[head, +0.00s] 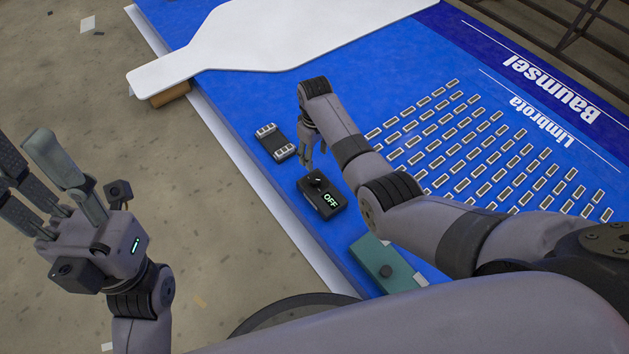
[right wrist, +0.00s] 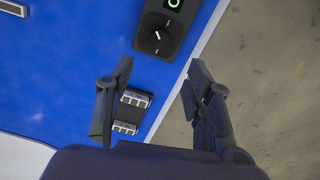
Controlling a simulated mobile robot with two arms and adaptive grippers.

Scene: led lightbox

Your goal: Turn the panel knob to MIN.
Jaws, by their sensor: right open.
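The dark control box (head: 333,207) lies on the blue panel near its left edge, and its lit display (head: 330,199) reads OFF. The small round black knob (head: 316,179) sits at the box's far end. In the right wrist view the knob (right wrist: 156,37) shows a white pointer line; its scale marks are too small to read. My right gripper (head: 307,158) is open and empty, just beyond the knob. In the right wrist view its fingertips (right wrist: 160,66) are apart, with the knob ahead of them and not between them. My left gripper (head: 42,172) is open and empty, over the floor.
A block with two rows of silver terminals (head: 276,143) lies beyond the control box. A teal box with a dark knob (head: 374,262) lies nearer.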

